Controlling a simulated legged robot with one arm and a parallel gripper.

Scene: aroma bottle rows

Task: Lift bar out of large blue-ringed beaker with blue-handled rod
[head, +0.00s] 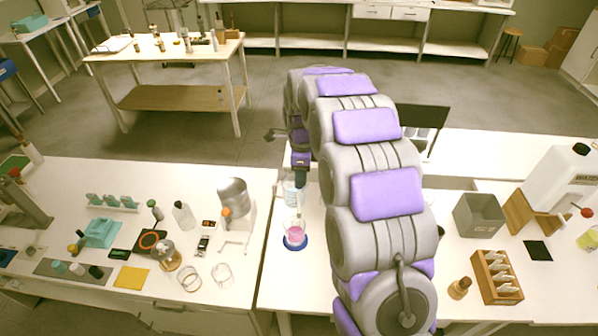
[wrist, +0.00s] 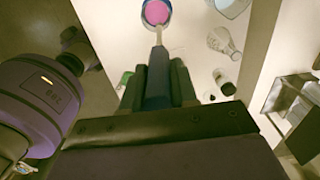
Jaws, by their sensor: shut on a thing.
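The blue-ringed beaker (head: 294,242) stands near the front of the white bench, with pink liquid in it. It also shows at the top edge of the wrist view (wrist: 171,20). My gripper (head: 299,164) is above it and shut on the dark blue handle of the rod (wrist: 158,78). The rod's pale shaft (head: 299,200) points down toward the beaker; in the wrist view its far end overlaps the beaker's edge. I cannot tell whether its tip is in the liquid. I cannot make out the bar.
A clear vessel with a bluish tint (head: 290,192) stands just behind the beaker. To the left are a stand with a round metal body (head: 233,195), glass dishes (head: 221,275) and bottles. To the right, beyond my arm, are a grey bin (head: 478,215) and a wooden rack (head: 496,278).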

